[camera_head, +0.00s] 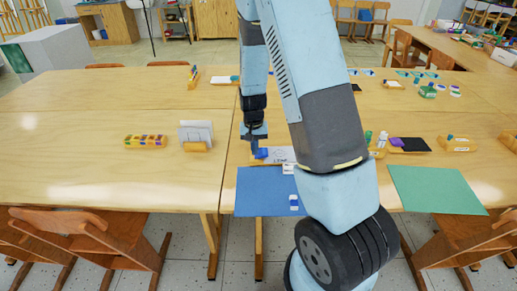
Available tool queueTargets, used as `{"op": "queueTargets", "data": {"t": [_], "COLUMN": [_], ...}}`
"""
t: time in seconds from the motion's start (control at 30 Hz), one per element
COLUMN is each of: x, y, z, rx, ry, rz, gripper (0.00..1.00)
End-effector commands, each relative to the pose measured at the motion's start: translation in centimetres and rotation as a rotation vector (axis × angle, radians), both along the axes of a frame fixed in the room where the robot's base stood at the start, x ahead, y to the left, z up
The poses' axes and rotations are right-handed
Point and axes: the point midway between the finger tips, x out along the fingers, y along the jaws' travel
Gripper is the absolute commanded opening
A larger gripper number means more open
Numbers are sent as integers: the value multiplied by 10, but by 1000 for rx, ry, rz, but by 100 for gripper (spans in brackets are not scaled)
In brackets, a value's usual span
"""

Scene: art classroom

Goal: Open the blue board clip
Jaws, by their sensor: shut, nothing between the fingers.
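A blue clip (262,154) shows as a small blue shape by the left end of a white sheet or board with a drawing (282,155) on the table. My gripper (255,149) points down directly at the clip, shut with nothing held. The fingertips look very close to the clip or touching it; I cannot tell which. The gripper hides part of the clip, and whether the clip is open or shut is too small to tell. My arm covers the board's right side.
A blue mat (262,193) with a small blue-and-white item (293,202) lies in front. A holder with white cards (196,134) and a tray of coloured pieces (145,141) stand left. A green mat (436,190) lies right. The left table (80,175) is mostly clear. Chairs line the front edge.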

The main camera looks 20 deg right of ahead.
Motion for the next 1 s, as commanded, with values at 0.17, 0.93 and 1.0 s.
{"op": "queueTargets", "data": {"t": [0.17, 0.93, 1.0], "x": [1, 9, 9], "y": [2, 34, 34], "z": [12, 128, 131], "rx": [0, 0, 0], "ry": [-3, 0, 0], "rz": [-1, -5, -7], "gripper": [0, 0, 0]}}
